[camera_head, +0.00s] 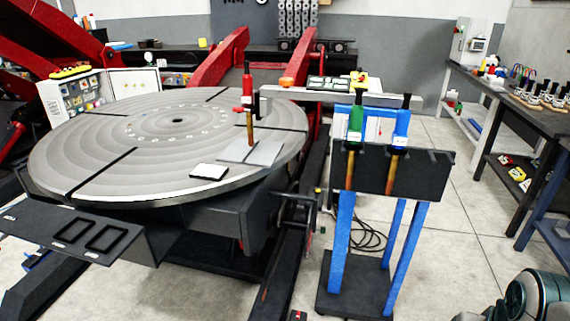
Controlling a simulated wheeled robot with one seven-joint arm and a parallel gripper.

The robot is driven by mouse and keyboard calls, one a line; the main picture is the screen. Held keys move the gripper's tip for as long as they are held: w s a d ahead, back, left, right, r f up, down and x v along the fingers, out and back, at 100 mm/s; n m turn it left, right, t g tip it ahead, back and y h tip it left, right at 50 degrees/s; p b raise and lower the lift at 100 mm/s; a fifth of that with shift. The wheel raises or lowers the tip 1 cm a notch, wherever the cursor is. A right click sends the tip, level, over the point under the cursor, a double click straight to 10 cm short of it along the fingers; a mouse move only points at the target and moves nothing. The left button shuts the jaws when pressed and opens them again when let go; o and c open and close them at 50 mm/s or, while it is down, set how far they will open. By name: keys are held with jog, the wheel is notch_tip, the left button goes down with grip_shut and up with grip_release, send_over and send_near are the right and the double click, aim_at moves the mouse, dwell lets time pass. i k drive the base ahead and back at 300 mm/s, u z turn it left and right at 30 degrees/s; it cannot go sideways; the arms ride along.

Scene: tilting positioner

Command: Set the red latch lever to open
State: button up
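I cannot clearly make out a red latch lever. A small red part (241,245) shows under the edge of the round turntable (85,150), beside the dark base; it is too small to tell what it is or how it is set. An orange-red knob (287,82) sits at the left end of a grey beam behind the turntable. A red-handled torch-like tool (247,92) stands upright over the turntable's right side, its copper-coloured tip pointing down at grey plates. My gripper is not in view; a rounded dark part at the bottom right looks like my arm.
A blue-legged stand (340,240) holds a green tool (355,125) and a blue tool (401,128), right of the turntable. A dark shelf (30,222) juts out at front left. A workbench (515,105) stands at right. Floor (450,240) between stand and bench is clear.

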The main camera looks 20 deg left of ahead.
aim_at(235, 109)
jog(key=z, duration=0.65)
jog(key=k, duration=0.9)
jog(key=z, duration=0.2)
jog(key=i, duration=1.4)
jog(key=u, duration=1.15)
jog(key=i, duration=1)
jog(key=u, duration=1.6)
jog(key=i, duration=0.45)
jog(key=u, duration=0.45)
